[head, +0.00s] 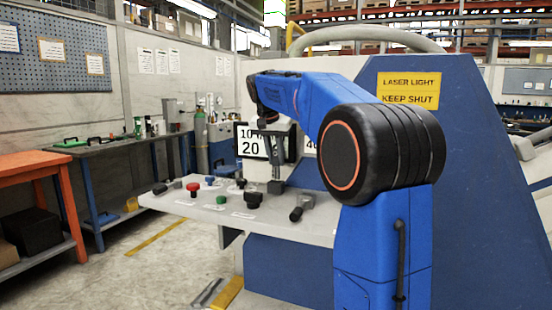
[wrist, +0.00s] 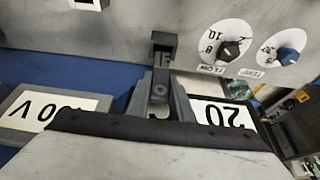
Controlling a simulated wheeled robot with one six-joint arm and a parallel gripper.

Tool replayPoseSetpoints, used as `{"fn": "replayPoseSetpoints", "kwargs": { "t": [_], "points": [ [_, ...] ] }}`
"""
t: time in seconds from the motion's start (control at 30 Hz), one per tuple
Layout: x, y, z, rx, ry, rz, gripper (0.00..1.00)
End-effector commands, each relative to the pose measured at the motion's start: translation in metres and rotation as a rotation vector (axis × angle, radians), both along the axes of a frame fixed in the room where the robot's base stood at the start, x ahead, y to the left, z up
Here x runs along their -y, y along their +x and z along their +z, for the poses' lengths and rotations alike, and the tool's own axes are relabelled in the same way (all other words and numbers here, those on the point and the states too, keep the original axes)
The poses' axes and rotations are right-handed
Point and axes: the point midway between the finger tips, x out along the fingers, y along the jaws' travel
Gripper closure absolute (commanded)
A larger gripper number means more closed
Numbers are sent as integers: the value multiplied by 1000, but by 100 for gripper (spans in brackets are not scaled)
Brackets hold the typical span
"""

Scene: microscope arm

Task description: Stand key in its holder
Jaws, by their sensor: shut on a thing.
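My gripper (head: 279,152) is shut on a grey bar-like piece, which I take to be the key (wrist: 160,85), with a small round hole showing in the wrist view. It points away from the gripper, over the sloping panel. A dark grey block, which looks like the holder (wrist: 164,39), stands at the key's far end in the wrist view. In the head view the block (head: 276,187) is right below my gripper on the panel. The key's end overlaps the block in the picture. I cannot tell whether it is inside it, touching or just above.
The light panel (head: 180,204) carries a red knob (head: 193,187), a green knob (head: 221,201), black knobs (head: 253,198) and a dark lever (head: 298,212). A numbered display (head: 250,143) stands behind my gripper. A blue cabinet (head: 470,170) rises at the right.

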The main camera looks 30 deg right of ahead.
Motion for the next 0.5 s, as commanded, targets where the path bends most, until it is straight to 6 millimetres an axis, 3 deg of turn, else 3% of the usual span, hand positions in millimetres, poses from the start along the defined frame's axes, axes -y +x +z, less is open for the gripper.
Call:
{"fn": "replayPoseSetpoints", "kwargs": {
  "t": [0.5],
  "points": [
    [0,0,-4,-1,0,0,100]
  ]
}}
